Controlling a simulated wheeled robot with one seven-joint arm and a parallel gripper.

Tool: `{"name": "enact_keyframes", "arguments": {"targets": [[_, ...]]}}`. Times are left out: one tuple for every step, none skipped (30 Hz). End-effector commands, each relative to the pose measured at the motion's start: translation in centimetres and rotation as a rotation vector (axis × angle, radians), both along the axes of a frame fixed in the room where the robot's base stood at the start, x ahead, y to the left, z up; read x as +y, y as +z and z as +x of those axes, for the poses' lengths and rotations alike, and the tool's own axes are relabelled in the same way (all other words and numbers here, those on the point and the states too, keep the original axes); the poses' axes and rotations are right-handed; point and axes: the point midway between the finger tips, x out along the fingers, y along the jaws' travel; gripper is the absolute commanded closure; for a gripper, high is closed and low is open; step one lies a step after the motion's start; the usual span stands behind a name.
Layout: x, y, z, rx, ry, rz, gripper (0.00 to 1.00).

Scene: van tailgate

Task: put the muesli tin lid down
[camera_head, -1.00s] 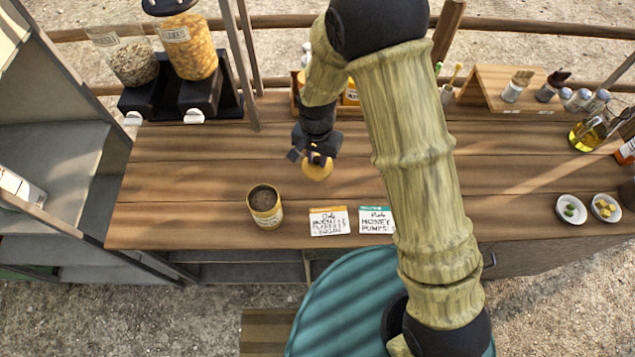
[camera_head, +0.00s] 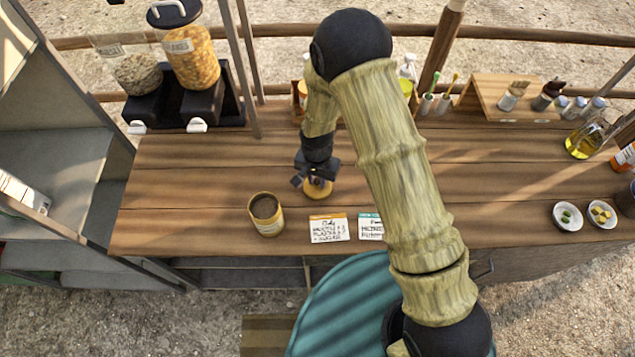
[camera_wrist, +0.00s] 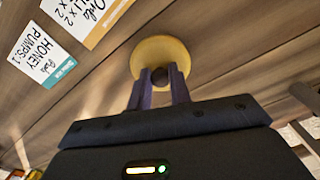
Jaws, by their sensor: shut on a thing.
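The muesli tin lid (camera_head: 318,190) is a yellow disc with a dark knob; it also shows in the wrist view (camera_wrist: 158,55). My gripper (camera_head: 314,178) is shut on the knob, with both fingers around it in the wrist view (camera_wrist: 160,82). The lid is flat and low over the wooden counter; I cannot tell for sure whether it touches the wood. The open muesli tin (camera_head: 267,214) stands upright to the lower left of the lid, with dark contents showing.
Two order cards (camera_head: 329,228) (camera_head: 370,227) lie right of the tin. Cereal dispensers (camera_head: 186,55) stand at the back left. Small bowls (camera_head: 567,216) and a spice rack (camera_head: 505,95) are on the right. The counter (camera_head: 200,180) left of the lid is clear.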

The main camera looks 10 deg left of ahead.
Motion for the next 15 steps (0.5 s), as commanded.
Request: {"name": "enact_keyframes", "arguments": {"targets": [[-0.1, -0.6, -0.1, 0.003, 0.0, -0.003, 1.0], [-0.1, -1.0, -0.1, 0.003, 0.0, -0.003, 1.0], [-0.1, -1.5, -0.1, 0.004, -0.001, -0.002, 1.0], [-0.1, -1.9, -0.1, 0.003, -0.001, -0.002, 1.0], [0.0, -2.2, -0.1, 0.002, -0.001, -0.002, 1.0], [0.0, -2.5, 0.0, 0.001, -0.002, -0.001, 1.0], [0.0, -2.7, 0.0, 0.001, -0.002, -0.001, 1.0], [0.0, -2.8, 0.0, 0.001, -0.002, -0.001, 1.0], [0.0, -2.9, 0.0, 0.001, -0.002, 0.0, 1.0], [0.0, -2.9, 0.0, 0.001, -0.001, 0.0, 1.0], [0.0, -2.9, 0.0, 0.0, -0.001, 0.0, 1.0], [0.0, -2.9, 0.0, 0.0, -0.001, 0.0, 1.0], [0.0, -2.9, 0.0, 0.0, -0.001, 0.0, 1.0], [0.0, -2.9, 0.0, 0.0, -0.001, 0.0, 1.0], [0.0, -2.9, 0.0, 0.0, -0.001, 0.0, 1.0]]}}
